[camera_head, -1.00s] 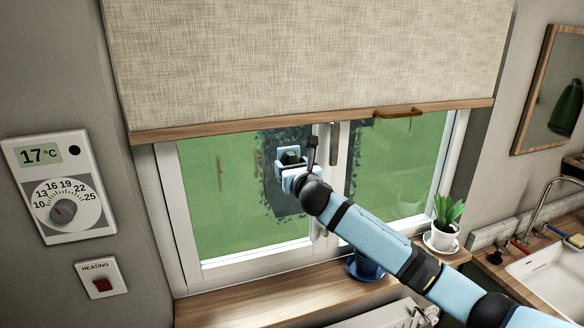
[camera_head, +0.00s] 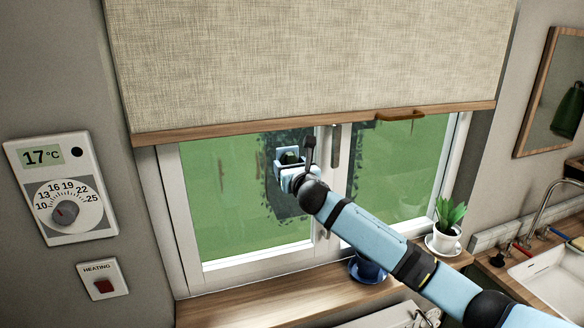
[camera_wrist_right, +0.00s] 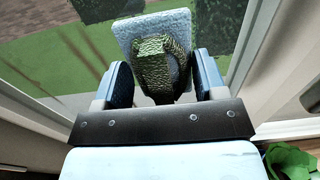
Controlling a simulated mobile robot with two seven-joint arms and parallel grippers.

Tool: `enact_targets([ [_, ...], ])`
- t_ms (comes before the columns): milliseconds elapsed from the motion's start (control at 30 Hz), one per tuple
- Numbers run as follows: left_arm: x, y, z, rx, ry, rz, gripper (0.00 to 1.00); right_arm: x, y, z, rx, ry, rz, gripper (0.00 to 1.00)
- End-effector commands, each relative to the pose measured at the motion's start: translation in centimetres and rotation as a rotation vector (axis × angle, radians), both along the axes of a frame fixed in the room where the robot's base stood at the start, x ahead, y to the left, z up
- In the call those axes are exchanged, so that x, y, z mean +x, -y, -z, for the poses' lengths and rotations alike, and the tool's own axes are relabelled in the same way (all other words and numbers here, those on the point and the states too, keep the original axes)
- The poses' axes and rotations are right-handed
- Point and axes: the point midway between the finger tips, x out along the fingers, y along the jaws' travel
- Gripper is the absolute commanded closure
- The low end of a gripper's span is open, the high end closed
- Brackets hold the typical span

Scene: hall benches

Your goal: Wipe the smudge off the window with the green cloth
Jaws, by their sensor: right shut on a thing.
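The window (camera_head: 230,262) has two panes in white frames, its upper part covered by a blind. My right gripper (camera_head: 290,158) is raised in front of the left pane, near the middle post. It is shut on the green cloth (camera_head: 289,157), which shows as a small dark green patch between the fingers. In the right wrist view the cloth (camera_wrist_right: 153,62) is a woven olive bundle between the fingers, with a pale speckled flat piece (camera_wrist_right: 125,27) beyond it. I cannot tell whether the cloth touches the glass. I cannot make out the smudge for certain. My left gripper is not in view.
A beige blind (camera_head: 310,60) with a wooden bar hangs above my gripper. A window handle (camera_head: 335,145) is close to its right. On the sill (camera_head: 250,300) stand a blue cup (camera_head: 366,268) and a potted plant (camera_head: 447,236). A sink (camera_head: 550,275) is at right.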

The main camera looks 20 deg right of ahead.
Motion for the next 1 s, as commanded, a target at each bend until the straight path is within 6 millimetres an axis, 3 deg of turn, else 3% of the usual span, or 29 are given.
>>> enact_targets([
  [1000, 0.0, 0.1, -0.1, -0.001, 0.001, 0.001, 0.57, -0.1, -7.1, 0.0, 0.001, 0.000, -0.001, 0.54],
])
